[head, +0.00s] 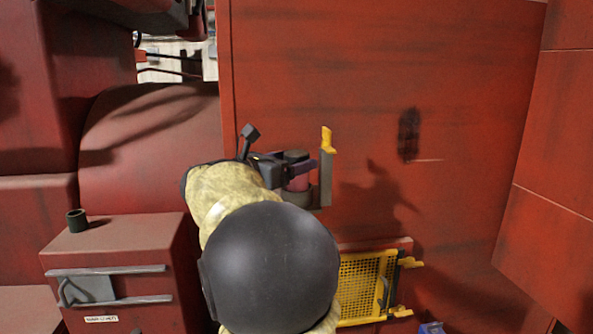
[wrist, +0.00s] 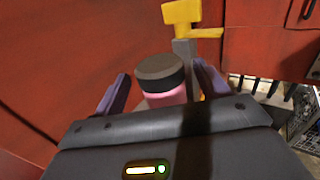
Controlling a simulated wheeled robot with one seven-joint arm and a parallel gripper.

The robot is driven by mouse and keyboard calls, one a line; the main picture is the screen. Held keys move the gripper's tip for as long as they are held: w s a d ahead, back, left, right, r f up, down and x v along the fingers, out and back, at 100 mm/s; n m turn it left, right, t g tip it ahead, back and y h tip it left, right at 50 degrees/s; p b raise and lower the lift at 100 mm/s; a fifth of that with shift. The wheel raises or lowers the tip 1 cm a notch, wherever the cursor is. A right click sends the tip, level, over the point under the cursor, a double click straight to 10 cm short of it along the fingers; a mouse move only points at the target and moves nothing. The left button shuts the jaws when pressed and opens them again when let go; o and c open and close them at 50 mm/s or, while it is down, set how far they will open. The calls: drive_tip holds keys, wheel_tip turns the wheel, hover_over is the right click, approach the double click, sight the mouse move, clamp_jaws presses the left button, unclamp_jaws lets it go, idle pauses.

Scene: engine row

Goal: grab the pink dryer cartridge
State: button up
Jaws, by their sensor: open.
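The pink dryer cartridge (wrist: 168,97) has a dark grey cap (wrist: 160,67) and stands between the two purple fingers of my gripper (wrist: 160,95) in the wrist view. The fingers are open, one on each side, with a gap visible at the left. In the head view the pink cartridge (head: 299,182) sits in a grey holder (head: 326,178) with a yellow lever on top, on the red wall. My gripper (head: 285,172) reaches it from the left. My arm and its dark joint hide part of the gripper and the holder's lower side.
A yellow mesh panel (head: 362,287) with yellow latches is below the holder. A red cabinet (head: 120,262) with a grey handle and a small dark cup (head: 76,220) on top stands at left. In the wrist view, a grey crate (wrist: 304,128) is at right.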

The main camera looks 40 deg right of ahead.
drive_tip(key=shift+d+r, duration=0.1)
drive_tip(key=shift+d, duration=0.75)
drive_tip(key=shift+a, duration=0.1)
drive_tip(key=c, duration=1.2)
wheel_tip(320, 180, up, 9)
drive_tip(key=shift+r+b, duration=0.2)
drive_tip(key=shift+b, duration=0.4)
drive_tip(key=shift+w+r, duration=0.15)
drive_tip(key=shift+r, duration=0.1)
drive_tip(key=shift+s, duration=0.2)
